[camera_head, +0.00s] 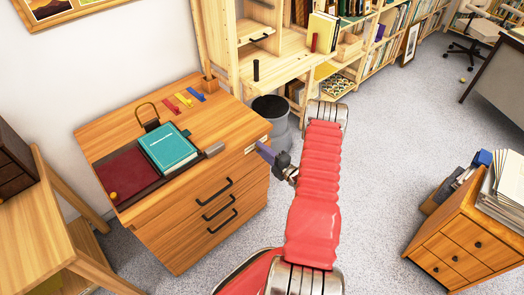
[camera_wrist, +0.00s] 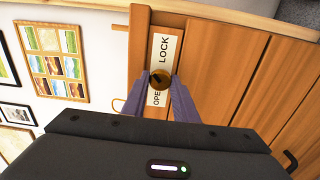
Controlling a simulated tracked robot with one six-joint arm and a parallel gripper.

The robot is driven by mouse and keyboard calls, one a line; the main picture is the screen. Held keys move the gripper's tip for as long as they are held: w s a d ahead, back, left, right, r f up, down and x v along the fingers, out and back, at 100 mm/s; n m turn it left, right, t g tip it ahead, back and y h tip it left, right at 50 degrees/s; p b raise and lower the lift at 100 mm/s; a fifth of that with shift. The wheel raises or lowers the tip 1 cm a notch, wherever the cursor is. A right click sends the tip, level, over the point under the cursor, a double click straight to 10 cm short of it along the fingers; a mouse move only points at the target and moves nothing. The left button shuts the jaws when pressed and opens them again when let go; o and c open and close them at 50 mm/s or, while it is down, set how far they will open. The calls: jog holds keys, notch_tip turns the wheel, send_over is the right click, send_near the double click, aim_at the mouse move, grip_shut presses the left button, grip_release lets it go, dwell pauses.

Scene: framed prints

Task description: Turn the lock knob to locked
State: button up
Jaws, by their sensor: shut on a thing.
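The round brass lock knob (camera_wrist: 158,78) sits on a white label plate (camera_wrist: 164,48) on the wooden cabinet front in the wrist view. The plate reads LOCK on one side of the knob and OPEN on the other, partly covered. A dark mark shows on the knob; I cannot tell exactly which word it faces. My gripper (camera_wrist: 159,84) has its two purple fingers shut on the knob, one on each side. In the head view my gripper (camera_head: 262,150) reaches the right end of the wooden drawer cabinet (camera_head: 165,230), and the knob is hidden there.
A teal book (camera_head: 168,148) lies on the cabinet top beside a dark red panel (camera_head: 128,175). A dark bin (camera_head: 270,108) stands behind my gripper, near the shelves (camera_head: 275,65). A drawer unit (camera_head: 465,250) stands at right. Carpet (camera_head: 390,150) between is clear.

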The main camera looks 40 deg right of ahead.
jog(key=shift+d+f, duration=0.1)
jog(key=o, duration=1)
jog(key=s, duration=1.3)
jog(key=shift+s+d, duration=0.1)
jog(key=shift+s, duration=0.3)
